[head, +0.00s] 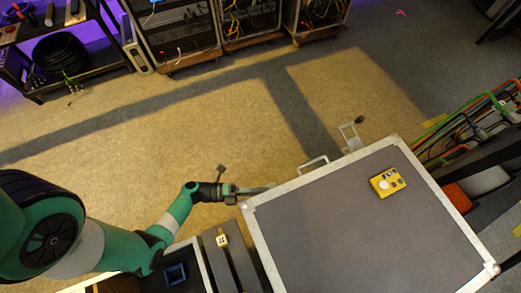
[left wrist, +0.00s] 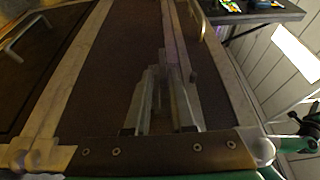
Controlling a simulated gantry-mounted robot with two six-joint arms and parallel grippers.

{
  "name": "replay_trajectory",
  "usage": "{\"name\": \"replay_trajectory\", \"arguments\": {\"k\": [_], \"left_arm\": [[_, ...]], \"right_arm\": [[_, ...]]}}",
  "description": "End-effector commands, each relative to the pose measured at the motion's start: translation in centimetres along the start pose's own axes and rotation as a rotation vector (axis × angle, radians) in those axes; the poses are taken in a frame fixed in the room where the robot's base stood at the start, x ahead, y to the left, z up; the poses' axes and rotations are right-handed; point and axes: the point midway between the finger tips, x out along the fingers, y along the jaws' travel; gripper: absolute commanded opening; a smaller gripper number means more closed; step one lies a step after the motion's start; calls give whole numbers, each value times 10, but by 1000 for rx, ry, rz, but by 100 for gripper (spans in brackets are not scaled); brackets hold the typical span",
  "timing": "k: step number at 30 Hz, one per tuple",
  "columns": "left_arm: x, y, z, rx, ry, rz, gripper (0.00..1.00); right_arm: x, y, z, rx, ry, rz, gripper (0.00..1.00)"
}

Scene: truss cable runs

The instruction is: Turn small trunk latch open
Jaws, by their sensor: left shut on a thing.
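A large trunk with a grey top and pale metal edging (head: 280,188) fills the lower right of the head view. My left gripper (head: 270,187) is at the trunk's far left corner, low against its side. In the left wrist view the fingers of my left gripper (left wrist: 163,72) are close together on a thin, dim piece in front of the brown trunk panel (left wrist: 110,65). The latch is mostly hidden by the fingers, and how far it is turned cannot be told. My right gripper is in neither view.
A metal handle (head: 312,164) and a metal bracket (head: 350,136) stick out from the trunk's far side. A yellow box (head: 387,182) lies on the top. Equipment racks (head: 178,35) stand at the back. The floor between is clear.

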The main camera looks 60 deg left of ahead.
Motion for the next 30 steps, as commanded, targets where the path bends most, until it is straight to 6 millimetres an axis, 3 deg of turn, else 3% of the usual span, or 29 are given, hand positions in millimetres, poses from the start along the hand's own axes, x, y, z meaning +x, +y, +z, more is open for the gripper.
{"name": "replay_trajectory", "arguments": {"k": [1, 8, 9, 12, 30], "left_arm": [[1, -9, 1, 6, 5, -24, 0], [1, -9, 1, 5, 5, -24, 0], [1, -9, 1, 5, 5, -24, 24], [1, -9, 1, 4, 5, -24, 40], [0, -4, 0, -1, 2, -15, 40]], "right_arm": [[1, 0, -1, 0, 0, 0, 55], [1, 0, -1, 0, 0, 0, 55], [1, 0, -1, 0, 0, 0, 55], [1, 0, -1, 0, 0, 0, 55], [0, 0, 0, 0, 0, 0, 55]]}}
